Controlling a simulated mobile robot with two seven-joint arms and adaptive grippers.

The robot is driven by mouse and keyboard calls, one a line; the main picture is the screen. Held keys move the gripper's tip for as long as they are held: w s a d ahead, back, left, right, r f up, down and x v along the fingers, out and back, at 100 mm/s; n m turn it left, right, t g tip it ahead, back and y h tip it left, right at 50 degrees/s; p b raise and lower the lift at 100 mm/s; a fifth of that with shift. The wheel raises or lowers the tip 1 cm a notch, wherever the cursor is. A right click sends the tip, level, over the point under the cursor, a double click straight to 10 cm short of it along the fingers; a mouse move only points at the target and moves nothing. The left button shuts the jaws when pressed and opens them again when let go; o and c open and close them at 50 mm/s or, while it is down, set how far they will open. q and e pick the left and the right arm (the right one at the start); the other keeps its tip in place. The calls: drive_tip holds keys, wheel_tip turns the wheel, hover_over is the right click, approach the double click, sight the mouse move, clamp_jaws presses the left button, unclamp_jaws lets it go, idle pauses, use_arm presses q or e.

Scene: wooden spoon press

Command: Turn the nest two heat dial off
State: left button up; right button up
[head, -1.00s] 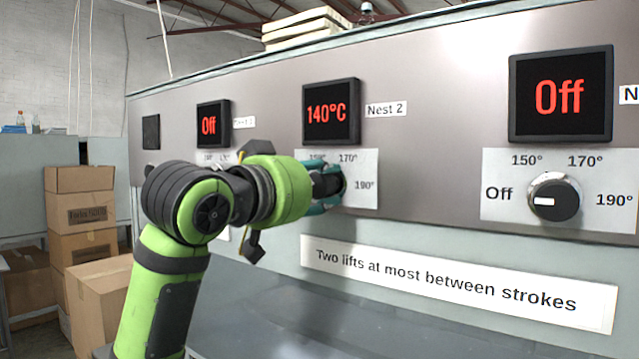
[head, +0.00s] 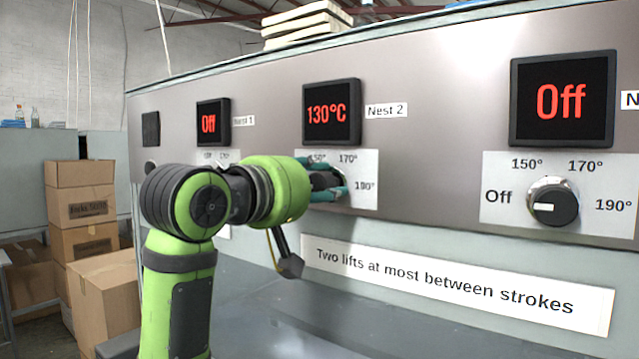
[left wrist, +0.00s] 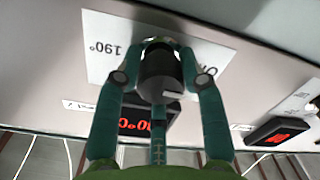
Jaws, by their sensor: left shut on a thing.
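The Nest 2 display (head: 331,113) reads 130°C in red. Below it is the nest two dial plate (head: 366,186), marked 150°, 170° and 190°; its left part is hidden by my arm. My left gripper (head: 330,184) is at the nest two dial, shut on it. My right gripper is not in view.
Another dial (head: 553,202) stands to the right under a display (head: 562,98) reading Off. The Nest 1 display (head: 213,121) at left also reads Off. A sign (head: 458,290) sits below the panel. Cardboard boxes (head: 80,215) stand at far left.

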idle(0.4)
use_arm(q)
drive_tip(key=o, duration=1.2)
drive_tip(key=shift+c, duration=0.2)
drive_tip(key=shift+s+a, duration=0.15)
drive_tip(key=shift+s, duration=0.05)
drive_tip(key=v, duration=1.1)
drive_tip(key=shift+s, duration=0.2)
drive_tip(key=shift+a, duration=0.1)
